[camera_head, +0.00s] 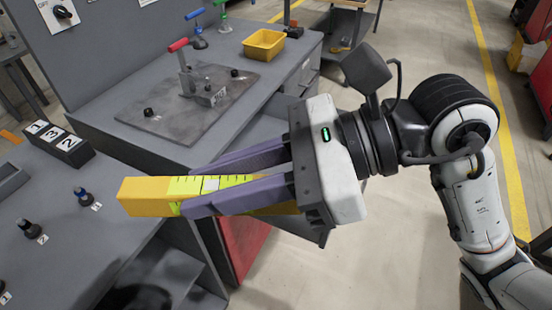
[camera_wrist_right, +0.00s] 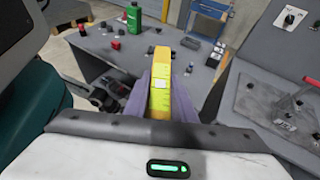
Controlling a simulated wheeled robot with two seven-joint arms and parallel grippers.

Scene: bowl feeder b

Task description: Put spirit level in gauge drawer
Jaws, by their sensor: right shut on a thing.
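The spirit level (camera_head: 146,197) is a yellow bar with yellow-green marked sections. My right gripper (camera_head: 200,185) is shut on it, with purple fingers on both sides, and holds it in the air in front of the grey workbench. The level's yellow end sticks out past the fingertips to the left. In the right wrist view the level (camera_wrist_right: 160,70) stands out lengthwise between the fingers (camera_wrist_right: 161,95). My left gripper is not in view. I cannot tell which part, if any, is the gauge drawer.
A yellow bin (camera_head: 264,44) stands on the far bench (camera_head: 225,40) near a plate (camera_head: 190,105) with a red-handled toggle clamp (camera_head: 186,70).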

